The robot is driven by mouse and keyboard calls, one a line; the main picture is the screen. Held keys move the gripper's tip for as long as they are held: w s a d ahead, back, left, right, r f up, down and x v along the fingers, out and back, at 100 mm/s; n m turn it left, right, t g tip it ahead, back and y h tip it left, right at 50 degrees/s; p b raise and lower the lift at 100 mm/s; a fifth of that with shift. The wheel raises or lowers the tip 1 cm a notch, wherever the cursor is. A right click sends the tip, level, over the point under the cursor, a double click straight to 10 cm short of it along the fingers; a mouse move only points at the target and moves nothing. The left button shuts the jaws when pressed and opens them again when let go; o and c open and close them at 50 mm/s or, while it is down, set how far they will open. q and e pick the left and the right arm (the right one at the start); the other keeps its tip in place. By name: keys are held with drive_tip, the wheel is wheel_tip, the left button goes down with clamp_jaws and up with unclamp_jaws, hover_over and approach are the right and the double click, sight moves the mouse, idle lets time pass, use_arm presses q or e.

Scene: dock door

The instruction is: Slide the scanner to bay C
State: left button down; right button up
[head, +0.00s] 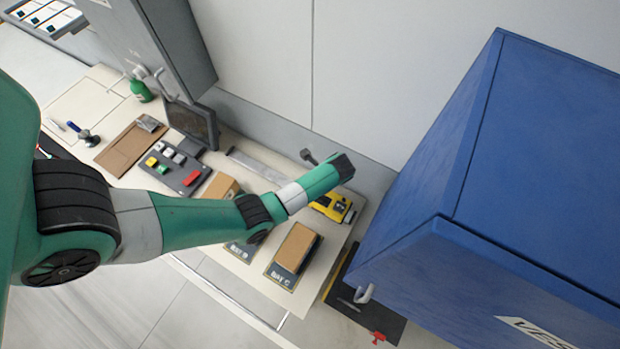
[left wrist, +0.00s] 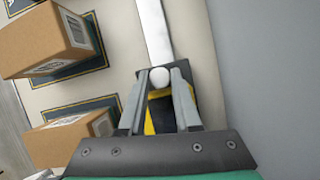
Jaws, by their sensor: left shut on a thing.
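The yellow and black scanner (head: 335,204) sits at the right end of the bench, behind the bay C mat (head: 283,277) and its brown box (head: 297,247). My left arm partly covers it in the head view. In the left wrist view my left gripper (left wrist: 158,80) is shut on the scanner's round white knob (left wrist: 159,76), with the yellow and black scanner body (left wrist: 152,120) below the fingers. A pale rail (left wrist: 153,28) runs away from it; part of this rail (head: 258,165) shows in the head view. My right gripper is not in view.
A large blue cabinet (head: 500,180) stands close on the right. A second box (head: 220,187) is partly hidden by my arm. A monitor (head: 193,122), a button panel (head: 175,165) and a brown tray (head: 128,148) are farther left on the bench.

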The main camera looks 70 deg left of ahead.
use_arm(q)
drive_tip(key=shift+w+r, duration=0.1)
drive_tip(key=c, duration=0.6)
unclamp_jaws()
drive_tip(key=shift+d, duration=0.15)
drive_tip(key=p+v, duration=0.4)
drive_tip(key=v, duration=0.7)
drive_tip(key=shift+w+d+r, duration=0.1)
drive_tip(key=shift+w+r, duration=0.05)
drive_tip(key=shift+r, duration=0.15)
